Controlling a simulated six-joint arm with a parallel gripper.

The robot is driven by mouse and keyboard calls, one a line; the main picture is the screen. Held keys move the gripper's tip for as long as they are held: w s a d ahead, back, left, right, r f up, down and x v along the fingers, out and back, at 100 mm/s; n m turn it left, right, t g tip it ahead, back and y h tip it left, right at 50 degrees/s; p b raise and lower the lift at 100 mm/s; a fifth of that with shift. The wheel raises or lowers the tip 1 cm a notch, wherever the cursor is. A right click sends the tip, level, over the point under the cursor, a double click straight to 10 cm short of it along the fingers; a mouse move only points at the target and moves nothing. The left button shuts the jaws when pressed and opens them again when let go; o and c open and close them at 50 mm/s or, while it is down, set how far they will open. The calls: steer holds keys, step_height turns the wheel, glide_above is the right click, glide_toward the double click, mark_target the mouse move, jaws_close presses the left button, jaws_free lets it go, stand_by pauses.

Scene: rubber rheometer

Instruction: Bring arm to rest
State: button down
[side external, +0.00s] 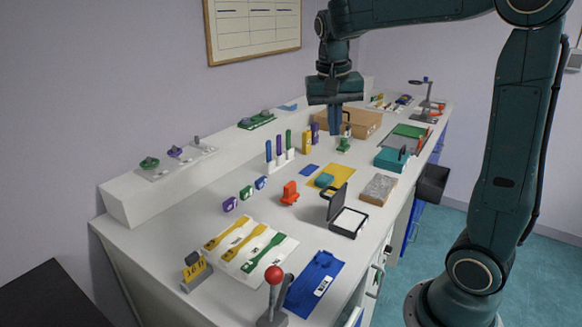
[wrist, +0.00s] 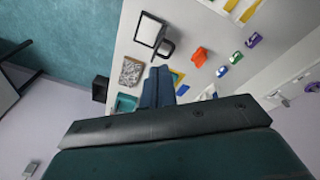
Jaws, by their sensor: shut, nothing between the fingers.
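My gripper (side external: 336,121) hangs from my dark green arm above the back part of the white workbench (side external: 200,262). Its blue fingers point down and are together, with nothing held between them. In the wrist view the closed fingers (wrist: 158,88) reach out over the bench. In the side view the fingertips stand in front of the cardboard box and near a small green item (side external: 344,143); I cannot tell the exact height between them.
Below lie a yellow mat (side external: 338,175), a black open case (side external: 348,219), an orange block (side external: 290,192), a teal box (side external: 391,158) and a cardboard box (side external: 362,122). A red-knobbed lever (side external: 274,275) stands at the front. The air around my gripper is free.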

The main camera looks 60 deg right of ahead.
steer(key=s+a+f+n+t+y, duration=0.2)
steer(key=s+a+n+t, duration=0.3)
steer(key=s+a+n, duration=0.5)
steer(key=s+a+f, duration=0.1)
steer(key=s+a, duration=0.2)
steer(key=s, duration=0.2)
steer(key=shift+n+t, duration=0.3)
